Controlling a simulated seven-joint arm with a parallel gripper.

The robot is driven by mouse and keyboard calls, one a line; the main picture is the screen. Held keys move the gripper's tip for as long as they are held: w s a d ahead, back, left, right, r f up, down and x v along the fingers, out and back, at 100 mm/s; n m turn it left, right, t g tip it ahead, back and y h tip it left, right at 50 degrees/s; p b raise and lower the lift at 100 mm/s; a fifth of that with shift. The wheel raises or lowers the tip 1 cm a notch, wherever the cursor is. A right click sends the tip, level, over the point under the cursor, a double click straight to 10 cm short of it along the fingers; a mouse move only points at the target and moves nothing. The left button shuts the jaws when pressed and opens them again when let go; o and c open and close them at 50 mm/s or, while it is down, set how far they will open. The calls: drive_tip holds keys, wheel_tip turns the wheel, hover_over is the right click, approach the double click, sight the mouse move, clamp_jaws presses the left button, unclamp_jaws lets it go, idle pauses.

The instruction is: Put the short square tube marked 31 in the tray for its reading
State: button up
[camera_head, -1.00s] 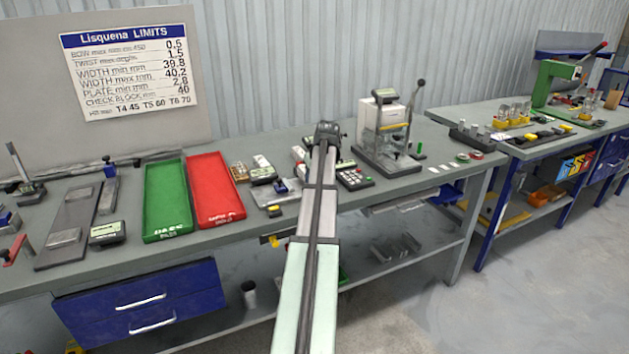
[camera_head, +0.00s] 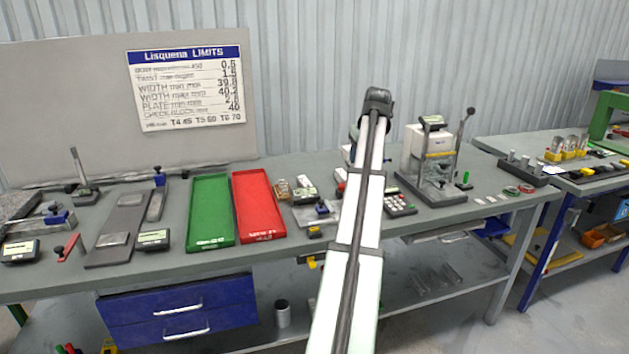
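The green tray (camera_head: 211,212) lies on the bench, left of the red tray (camera_head: 257,204). Both look empty; their front labels are too small to read surely. A short grey metal piece (camera_head: 117,239) lies on a dark plate (camera_head: 107,256) left of the trays; I cannot read any mark on it. I cannot pick out a tube marked 31. My arm reaches up from the bottom, and my gripper (camera_head: 378,96) is its dark end, raised in front of the wall above the bench. Its fingers do not show clearly, nor whether it holds anything.
A limits board (camera_head: 186,85) stands behind the trays. A press-like device (camera_head: 432,165) and a keypad (camera_head: 400,203) are right of my arm. Digital gauges (camera_head: 153,240) and a red-handled tool (camera_head: 68,247) lie at left. Several clear pieces (camera_head: 437,279) lie on the lower shelf.

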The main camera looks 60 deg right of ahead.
drive_tip(key=w+a+f+n, duration=0.1)
drive_tip(key=w+a+f, duration=0.2)
drive_tip(key=w+a, duration=0.45)
drive_tip(key=w+a+f+n+y, duration=0.1)
drive_tip(key=w+a+f, duration=0.25)
drive_tip(key=w, duration=0.75)
drive_tip(key=w+a+f+n, duration=0.2)
drive_tip(key=w+a, duration=0.5)
drive_tip(key=w, duration=0.2)
drive_tip(key=shift+s+d+f+m+h, duration=0.15)
drive_tip(key=shift+d+f+m, duration=0.35)
drive_tip(key=shift+f, duration=1.2)
drive_tip(key=shift+w+d+f+m+h, duration=0.1)
drive_tip(key=shift+d+f+m+h, duration=0.1)
drive_tip(key=shift+f+m, duration=1.05)
drive_tip(key=shift+s+d+f+m+h, duration=0.15)
drive_tip(key=shift+d+f+m, duration=0.15)
drive_tip(key=shift+f, duration=1.8)
drive_tip(key=shift+f, duration=0.15)
drive_tip(key=o, duration=1.2)
drive_tip(key=v, duration=1.2)
